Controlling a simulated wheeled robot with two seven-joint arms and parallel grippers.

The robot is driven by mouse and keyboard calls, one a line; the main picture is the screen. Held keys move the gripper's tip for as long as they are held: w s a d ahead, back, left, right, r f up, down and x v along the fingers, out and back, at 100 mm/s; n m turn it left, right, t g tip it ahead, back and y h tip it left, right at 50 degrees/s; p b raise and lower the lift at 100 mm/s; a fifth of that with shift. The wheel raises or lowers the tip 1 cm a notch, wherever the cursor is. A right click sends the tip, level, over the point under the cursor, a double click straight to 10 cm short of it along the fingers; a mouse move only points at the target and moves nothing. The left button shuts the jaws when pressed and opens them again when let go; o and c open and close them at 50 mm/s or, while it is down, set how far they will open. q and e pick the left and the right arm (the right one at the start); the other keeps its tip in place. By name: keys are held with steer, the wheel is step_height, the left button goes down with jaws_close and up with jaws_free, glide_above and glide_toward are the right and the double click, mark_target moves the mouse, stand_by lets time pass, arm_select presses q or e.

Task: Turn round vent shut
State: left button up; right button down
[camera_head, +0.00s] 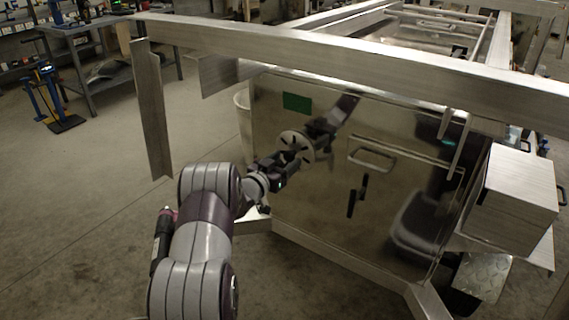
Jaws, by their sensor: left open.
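The round vent (294,136) is a pale disc on the shiny metal panel (300,205) of the trailer, below a green rectangle. Dark openings show in its face. My left gripper (297,156) is at the lower part of the vent and hides some of it. It is open, with its fingers pointing at the disc. I cannot tell whether the fingers touch the vent. A mirror image of the gripper and disc shows in the panel just to the right. My right gripper is not in view.
An aluminium beam (340,55) crosses above the panel, and an upright post (152,110) hangs at its left end. A handle (372,154) and a dark latch (357,195) sit right of the vent. A metal box (515,200) juts out at the right.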

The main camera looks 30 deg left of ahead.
arm_select(q)
steer(key=shift+w, duration=0.15)
steer(key=c, duration=1)
steer(key=shift+c, duration=0.2)
steer(key=shift+f+m+b, duration=0.1)
steer(key=shift+m+b, duration=0.8)
steer(key=shift+m, duration=0.4)
steer(key=m+b, duration=0.2)
steer(key=m, duration=0.1)
steer(key=shift+m, duration=0.3)
steer(key=m+b, duration=0.3)
steer(key=m, duration=0.1)
steer(key=shift+b, duration=0.4)
steer(key=shift+m+b, duration=0.85)
steer(key=shift+m, duration=0.35)
